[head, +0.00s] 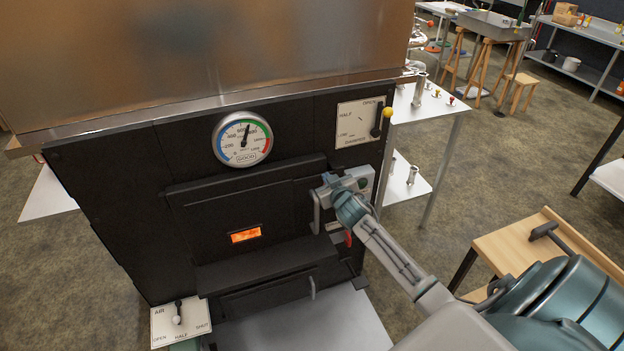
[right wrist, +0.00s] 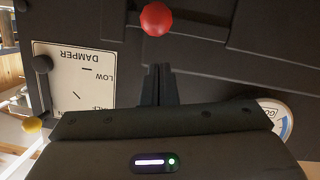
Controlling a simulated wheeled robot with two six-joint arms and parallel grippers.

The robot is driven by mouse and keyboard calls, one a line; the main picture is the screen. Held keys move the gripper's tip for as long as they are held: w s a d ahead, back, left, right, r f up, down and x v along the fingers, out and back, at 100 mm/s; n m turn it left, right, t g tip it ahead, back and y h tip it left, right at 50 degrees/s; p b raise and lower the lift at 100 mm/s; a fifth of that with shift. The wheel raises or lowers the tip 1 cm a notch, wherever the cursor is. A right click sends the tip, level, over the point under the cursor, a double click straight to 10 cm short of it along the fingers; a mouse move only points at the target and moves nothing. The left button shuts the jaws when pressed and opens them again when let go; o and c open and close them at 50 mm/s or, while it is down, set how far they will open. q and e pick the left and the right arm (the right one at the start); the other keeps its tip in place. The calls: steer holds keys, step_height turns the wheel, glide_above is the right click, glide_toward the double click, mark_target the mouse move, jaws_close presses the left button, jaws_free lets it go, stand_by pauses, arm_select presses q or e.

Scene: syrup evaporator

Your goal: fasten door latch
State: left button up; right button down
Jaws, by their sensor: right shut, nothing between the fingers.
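The black firebox door (head: 215,212) sits in the evaporator's dark front and looks flush with it. A small window (head: 245,235) in it glows orange. A grey bar handle (head: 316,212) stands at the door's right side. The latch's red knob (head: 348,238) shows just below my right gripper, and as a red ball in the right wrist view (right wrist: 157,18). My right gripper (head: 326,190) is shut and empty, near the door's upper right corner. Its closed fingers (right wrist: 157,72) point toward the front, apart from the ball. The gripper and wrist hide part of the latch. My left gripper is out of view.
A round gauge (head: 242,139) and the damper plate (head: 360,122) with its yellow-knobbed lever are above. The air plate (head: 181,322) is at lower left. A grey sheet (head: 345,322) lies below the door. A wooden-topped table (head: 515,243) stands at right.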

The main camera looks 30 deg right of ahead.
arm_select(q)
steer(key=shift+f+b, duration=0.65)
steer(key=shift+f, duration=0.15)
arm_select(e)
steer(key=shift+s+d+f+m, duration=0.1)
steer(key=shift+d+f+m, duration=0.25)
steer(key=shift+f, duration=0.2)
steer(key=shift+s+d+f+m, duration=0.1)
steer(key=shift+d+f+m, duration=0.2)
steer(key=shift+f, duration=0.25)
